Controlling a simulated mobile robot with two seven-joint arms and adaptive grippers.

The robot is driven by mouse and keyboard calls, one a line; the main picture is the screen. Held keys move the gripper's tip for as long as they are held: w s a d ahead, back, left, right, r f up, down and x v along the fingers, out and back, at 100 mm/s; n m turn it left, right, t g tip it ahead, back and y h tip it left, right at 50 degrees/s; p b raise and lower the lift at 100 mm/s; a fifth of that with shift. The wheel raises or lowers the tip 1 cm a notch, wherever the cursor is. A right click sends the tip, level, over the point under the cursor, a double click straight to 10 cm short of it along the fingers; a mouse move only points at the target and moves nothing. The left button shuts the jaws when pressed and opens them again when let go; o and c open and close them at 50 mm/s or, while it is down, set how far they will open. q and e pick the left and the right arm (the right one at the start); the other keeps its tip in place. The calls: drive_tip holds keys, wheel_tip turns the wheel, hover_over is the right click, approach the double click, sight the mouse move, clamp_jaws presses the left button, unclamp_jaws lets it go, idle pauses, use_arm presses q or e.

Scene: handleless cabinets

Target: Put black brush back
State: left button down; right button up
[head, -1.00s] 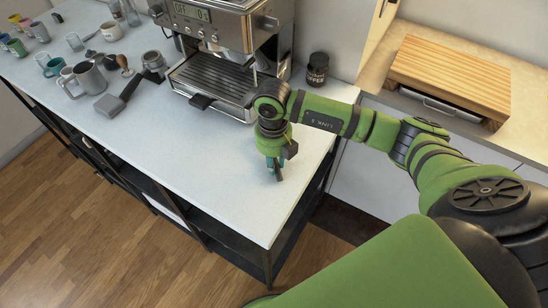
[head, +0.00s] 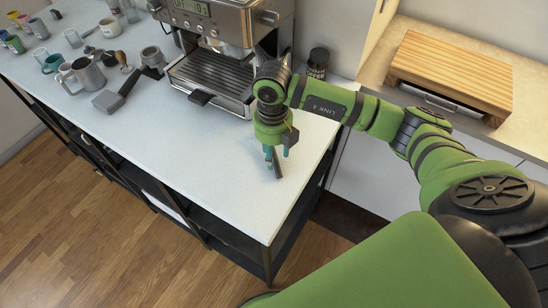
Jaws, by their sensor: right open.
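A slim dark object (head: 277,166), which looks like the black brush, stands tilted on the white counter near its front right end. My right gripper (head: 277,152) is over it, pointing down. Its teal fingertips are spread open on either side of the brush's upper part. I cannot tell whether a finger still touches it. My left gripper is out of view.
The espresso machine (head: 215,60) stands behind the gripper, with a dark coffee jar (head: 318,63) to its right. A grey tool with a black handle (head: 110,101), a metal pitcher (head: 88,75) and several cups stand at the left. The counter's front middle (head: 190,150) is clear.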

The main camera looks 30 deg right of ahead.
wheel_tip(320, 180, up, 9)
drive_tip(key=b, duration=0.2)
drive_tip(key=shift+r, duration=0.2)
idle(0.4)
